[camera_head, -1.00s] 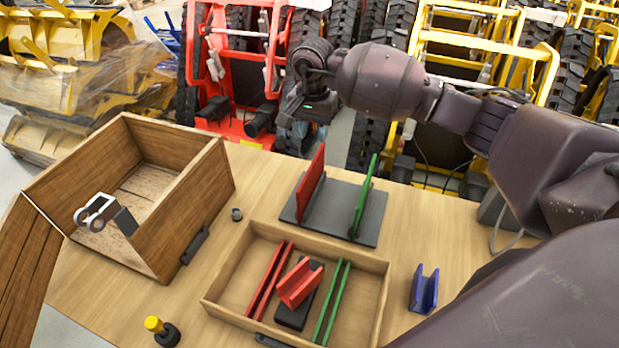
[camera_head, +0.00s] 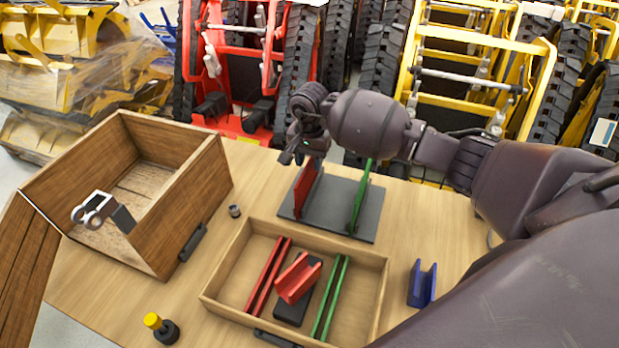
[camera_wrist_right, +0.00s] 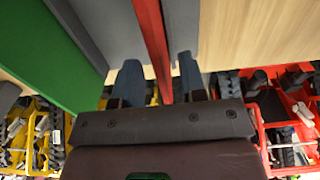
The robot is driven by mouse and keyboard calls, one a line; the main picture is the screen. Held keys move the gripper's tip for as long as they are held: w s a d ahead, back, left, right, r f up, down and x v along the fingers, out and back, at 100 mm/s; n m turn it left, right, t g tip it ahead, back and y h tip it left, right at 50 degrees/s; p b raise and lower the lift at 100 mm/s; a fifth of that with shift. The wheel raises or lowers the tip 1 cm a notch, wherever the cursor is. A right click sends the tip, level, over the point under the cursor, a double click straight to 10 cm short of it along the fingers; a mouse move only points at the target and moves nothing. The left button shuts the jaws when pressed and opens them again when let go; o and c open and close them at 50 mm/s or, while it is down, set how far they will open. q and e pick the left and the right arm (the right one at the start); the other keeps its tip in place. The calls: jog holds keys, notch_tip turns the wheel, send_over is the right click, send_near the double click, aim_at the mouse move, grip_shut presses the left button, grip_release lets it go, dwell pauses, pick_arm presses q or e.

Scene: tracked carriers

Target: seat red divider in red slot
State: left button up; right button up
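The red divider (camera_head: 306,188) stands upright on the left side of a dark grey rack (camera_head: 333,226). My right gripper (camera_head: 301,152) is at its top edge, which it partly hides. In the right wrist view, my right gripper (camera_wrist_right: 159,78) is open, with one finger on each side of the red divider (camera_wrist_right: 153,35) and gaps visible. Two parallel red strips (camera_head: 268,276) in the wooden tray (camera_head: 222,280) form the red slot, which is empty. A green divider (camera_head: 360,200) stands on the rack's right side. My left gripper is not in view.
The tray also holds two green strips (camera_head: 329,300) and a red channel piece (camera_head: 298,278) on a black block. A blue channel piece (camera_head: 422,285) stands right of it. A wooden box (camera_head: 190,210), a small grey ring (camera_head: 234,211) and a yellow-topped knob (camera_head: 160,326) are to the left.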

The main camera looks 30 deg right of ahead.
jog(key=shift+f, duration=0.4)
grip_shut()
jog(key=shift+r, duration=0.1)
